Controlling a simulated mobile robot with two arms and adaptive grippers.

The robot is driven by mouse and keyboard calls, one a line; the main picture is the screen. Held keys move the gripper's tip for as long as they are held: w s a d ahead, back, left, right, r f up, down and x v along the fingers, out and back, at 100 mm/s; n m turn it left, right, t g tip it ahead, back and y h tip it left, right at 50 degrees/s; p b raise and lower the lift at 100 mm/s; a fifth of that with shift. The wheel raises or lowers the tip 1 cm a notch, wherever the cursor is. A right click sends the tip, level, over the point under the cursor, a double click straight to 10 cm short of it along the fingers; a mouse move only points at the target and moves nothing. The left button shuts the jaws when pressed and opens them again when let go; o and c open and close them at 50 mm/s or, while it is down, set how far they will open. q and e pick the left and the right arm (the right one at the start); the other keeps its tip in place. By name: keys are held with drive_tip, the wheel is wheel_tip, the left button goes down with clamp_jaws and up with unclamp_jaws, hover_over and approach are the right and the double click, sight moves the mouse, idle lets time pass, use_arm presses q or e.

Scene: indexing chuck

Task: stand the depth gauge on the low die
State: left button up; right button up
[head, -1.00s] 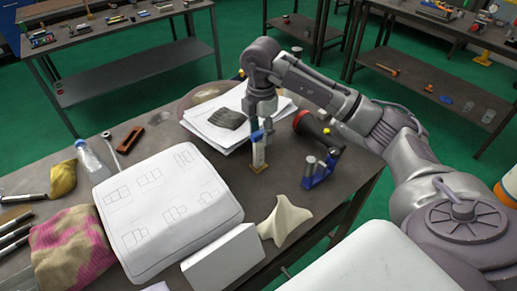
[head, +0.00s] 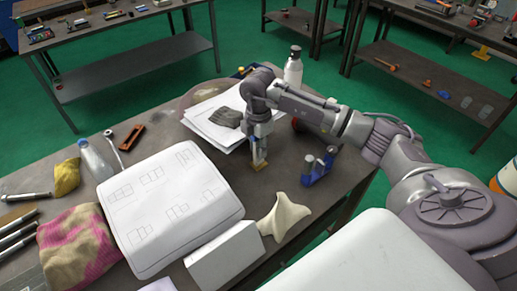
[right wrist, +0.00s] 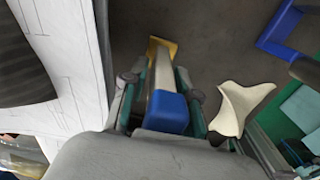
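The depth gauge, a pale metal bar (right wrist: 162,75) with a blue top and a yellow foot (head: 258,166), stands upright on the table. My right gripper (head: 258,140) is lowered around it from above. In the right wrist view, my right fingers (right wrist: 164,75) stand open on both sides of the bar, and the blue top lies between them. I see no clear grip. My left gripper is out of view. I cannot single out the low die among the things in view.
A blue bracket with grey cylinders (head: 318,167) stands right of the gauge. A cream pointed piece (head: 283,215) and white box (head: 224,256) lie nearer. Papers with a dark pad (head: 228,117) are behind left. A white bottle (head: 293,66) stands behind my arm. Bare table surrounds the gauge.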

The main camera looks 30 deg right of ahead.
clamp_jaws()
drive_tip(key=shift+r, duration=0.15)
